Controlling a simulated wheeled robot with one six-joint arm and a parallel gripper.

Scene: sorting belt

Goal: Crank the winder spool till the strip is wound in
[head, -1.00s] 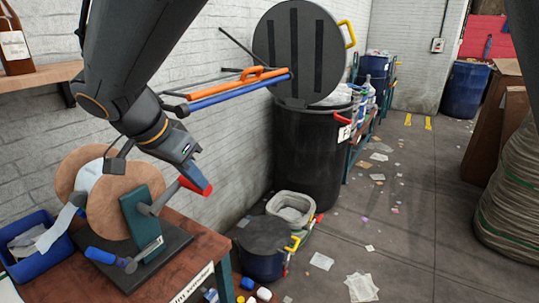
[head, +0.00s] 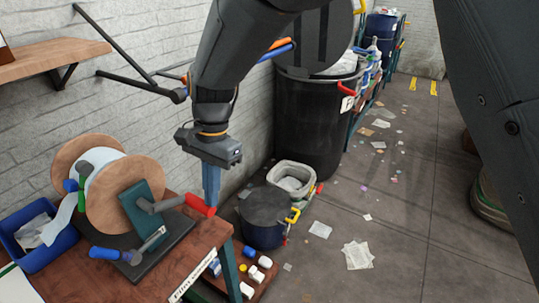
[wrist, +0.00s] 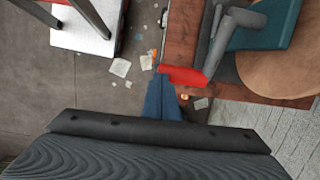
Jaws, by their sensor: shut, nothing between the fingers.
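The winder spool (head: 100,208) has round wooden flanges and stands on a dark base on the brown bench, beside a teal bracket (head: 133,203). A white strip (head: 62,219) is on it and hangs down its left side. A grey crank arm ends in a red handle (head: 197,203), pointing right; the handle also shows in the wrist view (wrist: 182,76). My gripper (head: 210,203) points down with its blue fingers shut and empty. The fingertips are at the free end of the red handle; whether they touch it I cannot tell. The fingers also show in the wrist view (wrist: 160,88).
A blue bin (head: 40,262) with scraps stands left of the spool. A blue-handled lever (head: 105,253) lies at the base's front. A wooden shelf (head: 50,56) and black wall brackets are above. A large black barrel (head: 312,125) and a lidded tub stand right of the bench.

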